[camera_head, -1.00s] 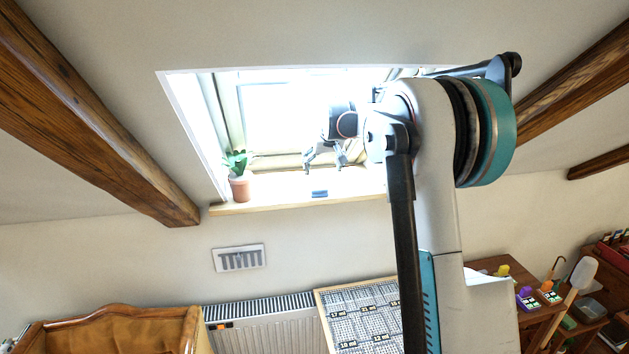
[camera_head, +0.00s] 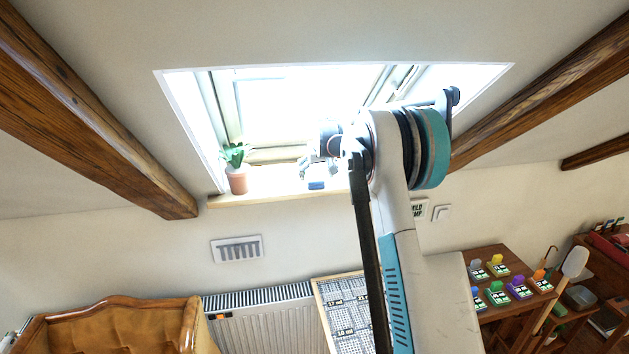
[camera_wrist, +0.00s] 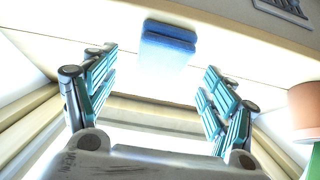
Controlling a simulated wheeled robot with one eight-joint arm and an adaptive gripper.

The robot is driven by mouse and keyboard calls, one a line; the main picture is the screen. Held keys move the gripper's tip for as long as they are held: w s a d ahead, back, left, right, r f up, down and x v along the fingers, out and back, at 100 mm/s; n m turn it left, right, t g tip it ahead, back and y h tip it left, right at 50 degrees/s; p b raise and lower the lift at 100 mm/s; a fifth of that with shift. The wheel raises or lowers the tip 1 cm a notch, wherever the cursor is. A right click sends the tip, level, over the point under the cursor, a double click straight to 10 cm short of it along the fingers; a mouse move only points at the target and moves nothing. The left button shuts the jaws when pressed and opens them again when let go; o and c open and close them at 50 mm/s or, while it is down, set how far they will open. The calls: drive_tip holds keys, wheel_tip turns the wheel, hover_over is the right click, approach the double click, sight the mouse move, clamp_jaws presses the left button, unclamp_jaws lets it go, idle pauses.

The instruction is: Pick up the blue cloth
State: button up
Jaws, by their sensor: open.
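The blue cloth (camera_head: 316,185) is a small folded pad lying on the window sill (camera_head: 270,194), near the sill's front edge. In the wrist view the cloth (camera_wrist: 168,43) shows at the top centre, beyond the fingertips and roughly between their lines. My gripper (camera_wrist: 160,78) is open and empty, with a teal-padded finger on each side. In the head view my gripper (camera_head: 318,172) is just above and behind the cloth, washed out by the bright window. I cannot tell the exact gap between fingers and cloth.
A potted plant (camera_head: 237,180) stands on the sill left of the cloth; its pot (camera_wrist: 305,108) is at the right in the wrist view. A shelf with small coloured items (camera_head: 500,290) is at the right.

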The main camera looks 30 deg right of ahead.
sight(315, 177)
drive_tip(key=shift+p+x, duration=0.35)
drive_tip(key=shift+x, duration=1.65)
drive_tip(key=shift+w, duration=0.1)
drive_tip(key=c, duration=1.1)
